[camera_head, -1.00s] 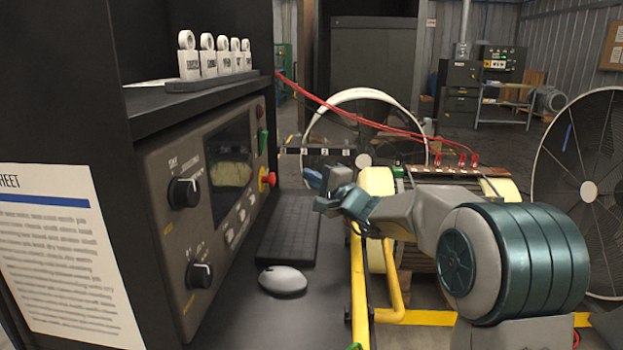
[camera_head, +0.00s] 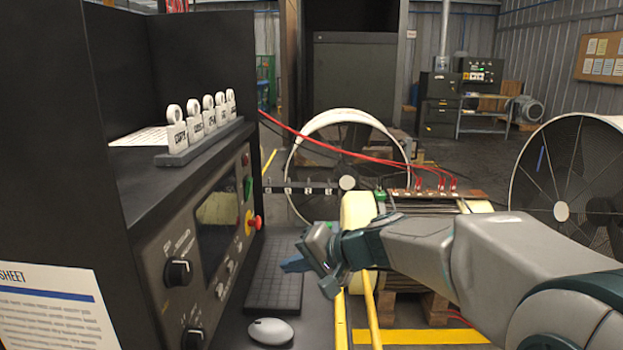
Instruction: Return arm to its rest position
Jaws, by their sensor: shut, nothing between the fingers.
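My arm (camera_head: 420,250) reaches in from the lower right of the head view. My gripper (camera_head: 296,265) is at its left end, over the desk beside the black keyboard (camera_head: 275,280). Its fingers are shut with nothing between them.
A grey mouse (camera_head: 270,331) lies on the desk near the keyboard. A yellow rail (camera_head: 341,320) runs along the desk's right edge. The rotor (camera_head: 440,203) with red cables stands behind my arm. White-rimmed fans (camera_head: 347,150) stand behind and at right. White tags (camera_head: 203,118) stand on the console shelf.

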